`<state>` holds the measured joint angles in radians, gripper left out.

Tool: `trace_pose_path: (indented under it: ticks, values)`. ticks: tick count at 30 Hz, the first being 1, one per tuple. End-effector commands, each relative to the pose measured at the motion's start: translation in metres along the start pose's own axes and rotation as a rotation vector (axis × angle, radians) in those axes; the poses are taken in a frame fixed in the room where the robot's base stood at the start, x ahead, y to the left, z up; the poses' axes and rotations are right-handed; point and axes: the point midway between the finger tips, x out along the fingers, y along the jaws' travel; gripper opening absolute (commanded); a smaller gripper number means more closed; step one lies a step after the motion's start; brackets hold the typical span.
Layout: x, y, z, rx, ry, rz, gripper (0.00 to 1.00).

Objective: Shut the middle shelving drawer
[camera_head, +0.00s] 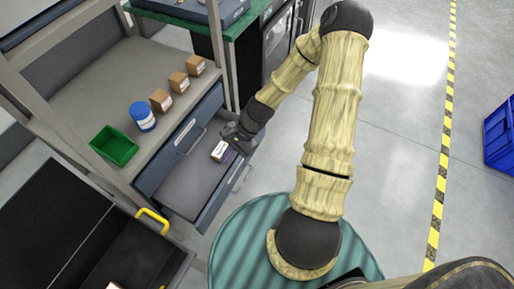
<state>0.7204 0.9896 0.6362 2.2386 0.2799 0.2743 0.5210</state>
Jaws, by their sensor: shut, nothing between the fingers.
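The shelving drawer (188,188) is pulled out from the shelving unit, and its grey floor is exposed. Whether it is the middle one I cannot tell for sure. Its front panel with a pale bar handle (241,178) faces right. A small white and dark box (221,151) lies inside near the far end. My gripper (232,137) is shut and empty, over or beside the drawer's far end, close to the box. I cannot tell whether it touches the drawer. A shut drawer front (198,130) with a handle sits above, set back.
The shelf above holds a green bin (114,146), a blue-lidded jar (142,116) and several brown boxes (178,82). A black case with a yellow handle (152,217) is at lower left. Open floor lies right, with a blue crate (499,135) beyond the striped tape.

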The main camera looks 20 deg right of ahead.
Motion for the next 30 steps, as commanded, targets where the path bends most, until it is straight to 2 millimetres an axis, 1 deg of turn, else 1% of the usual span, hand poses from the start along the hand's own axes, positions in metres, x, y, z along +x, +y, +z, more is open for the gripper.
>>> trace_pose_path:
  ticks: [1,6,11,17,21,24,27,30]
  values:
    - [-0.008,0.004,0.003,-0.068,0.044,0.041,0.0]
    - [-0.036,0.014,0.012,-0.286,0.169,0.162,0.0]
    - [-0.068,0.018,0.025,-0.482,0.28,0.256,0.0]
    - [-0.111,0.02,0.049,-0.713,0.404,0.347,0.0]
    - [-0.14,0.021,0.07,-0.866,0.484,0.391,0.0]
    - [-0.158,0.023,0.085,-0.968,0.534,0.41,0.0]
    - [-0.171,0.025,0.098,-1.044,0.57,0.421,0.0]
    - [-0.178,0.028,0.104,-1.085,0.589,0.426,0.0]
